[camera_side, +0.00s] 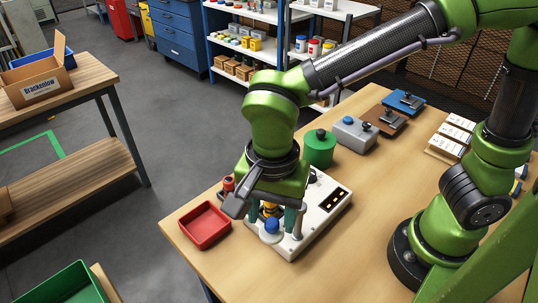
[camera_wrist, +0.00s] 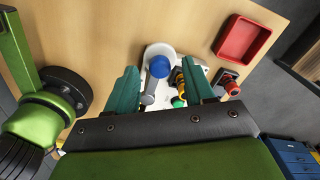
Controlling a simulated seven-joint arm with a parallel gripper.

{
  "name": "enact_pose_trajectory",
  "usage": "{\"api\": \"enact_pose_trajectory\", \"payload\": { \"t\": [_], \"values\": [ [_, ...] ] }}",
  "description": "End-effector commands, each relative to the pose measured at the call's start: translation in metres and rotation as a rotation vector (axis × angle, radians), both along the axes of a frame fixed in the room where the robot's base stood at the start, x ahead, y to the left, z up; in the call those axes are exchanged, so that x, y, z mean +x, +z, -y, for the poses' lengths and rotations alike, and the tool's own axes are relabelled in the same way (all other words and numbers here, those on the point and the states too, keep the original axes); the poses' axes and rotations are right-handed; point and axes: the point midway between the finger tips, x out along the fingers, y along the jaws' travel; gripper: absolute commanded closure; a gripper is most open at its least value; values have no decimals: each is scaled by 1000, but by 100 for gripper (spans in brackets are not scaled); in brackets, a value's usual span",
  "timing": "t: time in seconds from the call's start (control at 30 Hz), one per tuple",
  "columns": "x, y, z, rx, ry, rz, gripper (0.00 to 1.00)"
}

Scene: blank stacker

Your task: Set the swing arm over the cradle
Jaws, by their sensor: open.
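The white machine (camera_side: 325,212) stands on the wooden table under my gripper (camera_side: 270,222). A blue knob (camera_side: 271,226) sits on its rounded near end; it also shows in the wrist view (camera_wrist: 159,66). A short grey bar (camera_wrist: 148,92) lies beside the knob, and I cannot tell whether it is the swing arm. A yellow and black part (camera_wrist: 180,82) and a green part (camera_wrist: 178,102) are next to it. No cradle can be told apart; my gripper hides much of the machine. My gripper (camera_wrist: 163,76) is open, its teal fingers apart on either side of the knob area, holding nothing.
A red tray (camera_side: 204,225) stands left of the machine, near the table edge. A red knob (camera_wrist: 231,86) is close to one finger. A green cylinder (camera_side: 319,148), a grey box (camera_side: 354,134) and white-labelled boxes (camera_side: 450,138) stand farther back.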

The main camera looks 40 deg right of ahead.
Motion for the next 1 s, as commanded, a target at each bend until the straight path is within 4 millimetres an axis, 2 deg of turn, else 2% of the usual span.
{"api": "enact_pose_trajectory", "payload": {
  "t": [0.13,0.4,0.73,0.77,1.0],
  "values": [
    [0,-8,0,0,0,-1,47],
    [0,-9,0,0,0,0,47],
    [0,-9,0,0,0,0,98],
    [0,-9,0,0,0,0,100],
    [0,-8,0,0,-1,0,100]
  ]
}}
